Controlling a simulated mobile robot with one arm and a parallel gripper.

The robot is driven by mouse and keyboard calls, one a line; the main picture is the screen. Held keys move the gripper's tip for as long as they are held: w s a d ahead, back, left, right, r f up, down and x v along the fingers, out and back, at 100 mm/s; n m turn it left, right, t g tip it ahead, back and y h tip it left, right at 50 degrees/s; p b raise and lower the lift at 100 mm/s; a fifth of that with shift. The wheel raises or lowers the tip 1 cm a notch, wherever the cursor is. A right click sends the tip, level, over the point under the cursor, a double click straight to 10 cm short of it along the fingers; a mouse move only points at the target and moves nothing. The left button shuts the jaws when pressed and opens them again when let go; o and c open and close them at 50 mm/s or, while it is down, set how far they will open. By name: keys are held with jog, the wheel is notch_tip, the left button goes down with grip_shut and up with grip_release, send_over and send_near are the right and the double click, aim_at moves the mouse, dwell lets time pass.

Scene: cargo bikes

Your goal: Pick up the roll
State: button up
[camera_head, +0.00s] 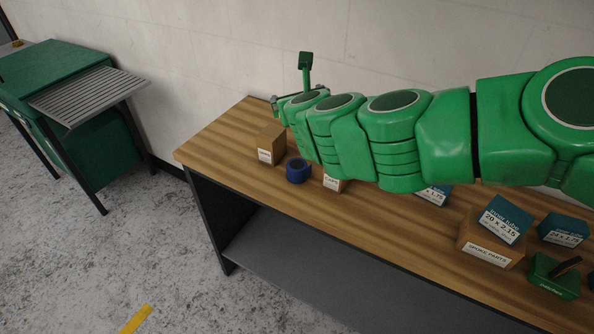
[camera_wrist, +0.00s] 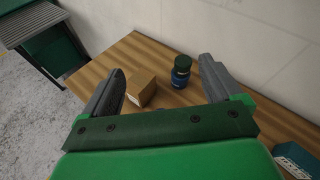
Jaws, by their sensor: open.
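The roll (camera_head: 298,170) is a short blue cylinder with a dark hole in its top. It stands on the wooden workbench (camera_head: 225,140), just right of and in front of a small cardboard box (camera_head: 270,145). My gripper (camera_wrist: 161,66) is open, with nothing held between its grey fingers. In the head view its end (camera_head: 276,104) is above the bench, behind the roll and near the wall. In the wrist view the box (camera_wrist: 141,88) and a dark blue-green cylinder (camera_wrist: 181,70) show between and beyond the fingers.
Another labelled box (camera_head: 334,183) is partly hidden under my arm, right of the roll. Blue boxes (camera_head: 502,220), a spoke-parts carton (camera_head: 490,245) and a green tray (camera_head: 553,276) fill the right side. The wall closes off the back. The bench's left end is clear.

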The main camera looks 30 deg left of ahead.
notch_tip(320, 180, down, 3)
jog(key=m+h, duration=0.1)
jog(key=m, duration=0.1)
jog(key=m+h, duration=0.1)
jog(key=m, duration=0.1)
send_near(297, 163)
jog(key=x, duration=0.4)
jog(key=shift+s+f, duration=0.15)
jog(key=shift+f, duration=0.25)
jog(key=shift+w+a+f, duration=0.2)
jog(key=shift+w+a, duration=0.05)
jog(key=shift+w+a+f, duration=0.1)
jog(key=shift+w+a, duration=0.05)
jog(key=shift+w+a+f, duration=0.1)
jog(key=shift+w+f, duration=0.05)
jog(key=shift+w, duration=0.3)
jog(key=shift+w+f, duration=0.1)
jog(key=shift+w, duration=0.15)
jog(key=shift+x, duration=2.6)
